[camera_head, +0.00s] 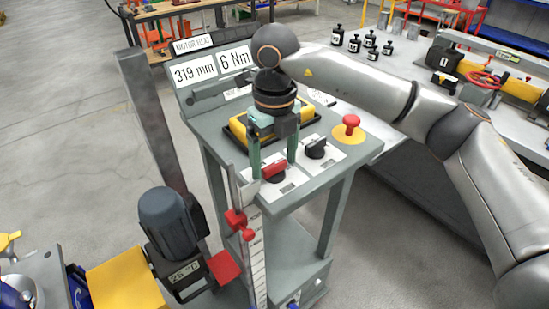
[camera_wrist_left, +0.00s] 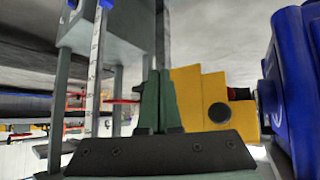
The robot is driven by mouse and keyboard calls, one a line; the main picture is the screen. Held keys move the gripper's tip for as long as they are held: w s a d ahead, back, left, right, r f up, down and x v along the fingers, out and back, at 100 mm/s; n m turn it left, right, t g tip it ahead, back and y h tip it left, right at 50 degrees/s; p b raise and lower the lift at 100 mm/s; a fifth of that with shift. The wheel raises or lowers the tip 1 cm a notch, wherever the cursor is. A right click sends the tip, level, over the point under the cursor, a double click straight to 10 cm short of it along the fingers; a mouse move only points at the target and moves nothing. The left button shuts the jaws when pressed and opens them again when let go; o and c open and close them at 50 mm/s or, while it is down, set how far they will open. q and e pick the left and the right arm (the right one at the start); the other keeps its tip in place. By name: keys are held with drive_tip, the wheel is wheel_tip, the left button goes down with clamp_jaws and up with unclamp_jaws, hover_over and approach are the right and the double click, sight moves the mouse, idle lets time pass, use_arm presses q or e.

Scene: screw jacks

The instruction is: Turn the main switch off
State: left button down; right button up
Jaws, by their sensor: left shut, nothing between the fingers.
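A red-handled rotary switch (camera_head: 273,170) is on the sloped grey control panel (camera_head: 225,145); I take it to be the main switch. Its handle lies at a slant across its black base. My right gripper (camera_head: 273,165) points down over it from the panel's upper side. Its green fingers are apart, one on each side of the red handle; I cannot tell whether they touch it. My left gripper (camera_wrist_left: 158,76) shows in the left wrist view, its green fingers together with nothing between them. It is not visible in the head view.
A black knob (camera_head: 316,148) and a red mushroom button (camera_head: 351,121) on yellow sit right of the switch. A sign reads 319 mm and 6 Nm. A dark motor (camera_head: 168,222) and red-marked scale (camera_head: 256,250) stand in front. In the left wrist view, a yellow stepped block (camera_wrist_left: 203,95) is close.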

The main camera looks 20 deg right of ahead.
sight(274, 164)
drive_tip(key=shift+o, duration=0.8)
wheel_tip(274, 164, up, 12)
drive_tip(key=shift+r+p, duration=0.25)
drive_tip(key=shift+p, duration=0.05)
